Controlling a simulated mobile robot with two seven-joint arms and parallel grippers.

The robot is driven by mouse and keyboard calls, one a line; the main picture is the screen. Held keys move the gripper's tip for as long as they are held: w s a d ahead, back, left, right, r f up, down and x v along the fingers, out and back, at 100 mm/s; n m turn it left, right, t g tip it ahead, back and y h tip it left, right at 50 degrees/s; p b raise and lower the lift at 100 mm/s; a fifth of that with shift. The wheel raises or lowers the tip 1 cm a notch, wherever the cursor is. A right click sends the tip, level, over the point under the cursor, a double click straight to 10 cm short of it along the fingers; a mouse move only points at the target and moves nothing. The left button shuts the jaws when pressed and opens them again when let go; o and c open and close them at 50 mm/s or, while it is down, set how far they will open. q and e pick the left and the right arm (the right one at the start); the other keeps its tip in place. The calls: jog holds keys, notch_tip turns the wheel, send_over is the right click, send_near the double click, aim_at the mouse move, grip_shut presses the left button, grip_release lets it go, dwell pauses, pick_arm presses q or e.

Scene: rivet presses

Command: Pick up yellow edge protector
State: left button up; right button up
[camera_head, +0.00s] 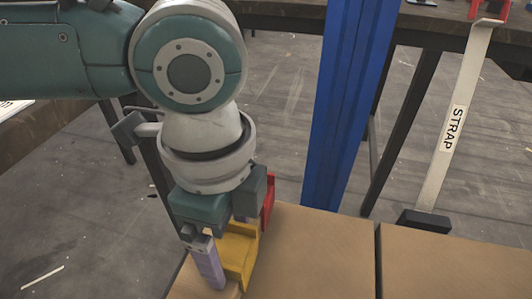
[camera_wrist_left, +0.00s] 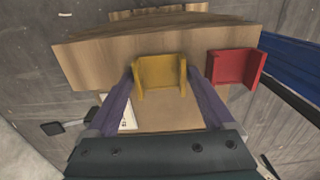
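The yellow edge protector (camera_head: 238,252) is a channel-shaped piece at the near corner of a cardboard-brown box in the head view. It also shows in the left wrist view (camera_wrist_left: 160,73), between the fingertips of my left gripper (camera_wrist_left: 160,82). My left gripper (camera_head: 228,262) points down at it, its fingers apart on either side. One purple finger stands beside it in the head view; the other is hidden. I see no clear grip, though the gaps at the fingertips are very small. My right gripper is out of view.
A red edge protector (camera_wrist_left: 235,67) sits beside the yellow one. A blue post (camera_head: 345,105) rises just behind the brown box (camera_head: 325,245). A pale bar marked STRAP (camera_head: 455,120) stands to the right. Dark tables line the back.

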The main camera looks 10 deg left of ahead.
pick_arm(q)
jog(key=c, duration=1)
